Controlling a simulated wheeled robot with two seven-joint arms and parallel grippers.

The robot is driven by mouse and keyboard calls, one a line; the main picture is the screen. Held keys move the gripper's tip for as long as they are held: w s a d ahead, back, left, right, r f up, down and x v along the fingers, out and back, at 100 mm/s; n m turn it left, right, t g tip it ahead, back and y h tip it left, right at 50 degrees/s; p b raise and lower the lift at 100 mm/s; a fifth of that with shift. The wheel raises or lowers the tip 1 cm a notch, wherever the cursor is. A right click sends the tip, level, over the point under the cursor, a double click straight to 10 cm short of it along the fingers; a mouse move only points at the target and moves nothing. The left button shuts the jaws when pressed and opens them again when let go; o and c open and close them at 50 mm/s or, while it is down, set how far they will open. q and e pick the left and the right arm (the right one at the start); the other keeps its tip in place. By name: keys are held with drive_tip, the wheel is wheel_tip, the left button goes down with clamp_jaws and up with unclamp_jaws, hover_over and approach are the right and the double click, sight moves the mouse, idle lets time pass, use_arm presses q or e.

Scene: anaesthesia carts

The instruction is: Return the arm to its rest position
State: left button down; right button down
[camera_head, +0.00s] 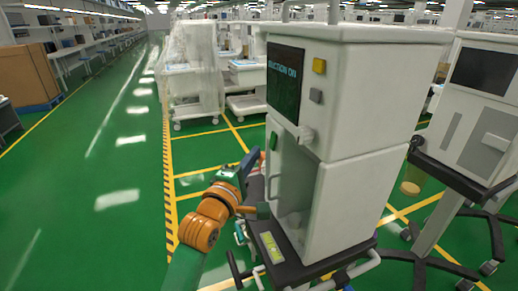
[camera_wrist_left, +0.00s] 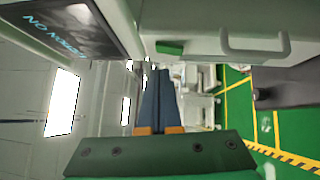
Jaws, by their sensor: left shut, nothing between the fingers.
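My left gripper (camera_head: 251,158) is beside the front of a white anaesthesia cart (camera_head: 364,95). Its dark blue fingers are shut with nothing between them; they also show in the left wrist view (camera_wrist_left: 157,78). My left arm comes up from the bottom, with orange joints. A green part (camera_wrist_left: 170,47) on the cart is close to the fingertips in the wrist view; it also shows in the head view (camera_head: 273,140). I cannot tell whether the fingers touch the cart. The cart's dark screen (camera_head: 285,80) shows lit text, partly readable as "ON". My right gripper is not in view.
A second cart (camera_head: 478,110) with a dark screen stands close on the right. Wrapped equipment (camera_head: 193,75) stands farther back. A large brown box (camera_head: 28,75) is at the left. The green floor (camera_head: 100,180) left of the yellow-black line is mostly clear.

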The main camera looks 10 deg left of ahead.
use_arm(q)
drive_tip(key=s+a+f+m+g+y, duration=0.1)
drive_tip(key=s+f+m+g, duration=0.5)
drive_tip(key=f, duration=0.5)
drive_tip(key=s+a+f+m+g+y, duration=0.15)
drive_tip(key=s+f+m, duration=0.25)
drive_tip(key=s+f, duration=0.5)
drive_tip(key=s+a+f+m+g, duration=0.1)
drive_tip(key=s+f+m+g, duration=0.3)
drive_tip(key=s+f, duration=0.3)
drive_tip(key=s+a+f+m+g, duration=0.1)
drive_tip(key=s+f+m+g, duration=0.35)
drive_tip(key=s, duration=0.55)
wheel_tip(320, 180, down, 18)
drive_tip(key=s, duration=0.3)
drive_tip(key=s+a+f+g+y, duration=0.1)
drive_tip(key=s+f, duration=0.7)
drive_tip(key=s, duration=0.3)
drive_tip(key=shift+s+a+f+m+g, duration=0.2)
drive_tip(key=shift+a+f+m+g, duration=0.1)
drive_tip(key=shift+a+m, duration=0.1)
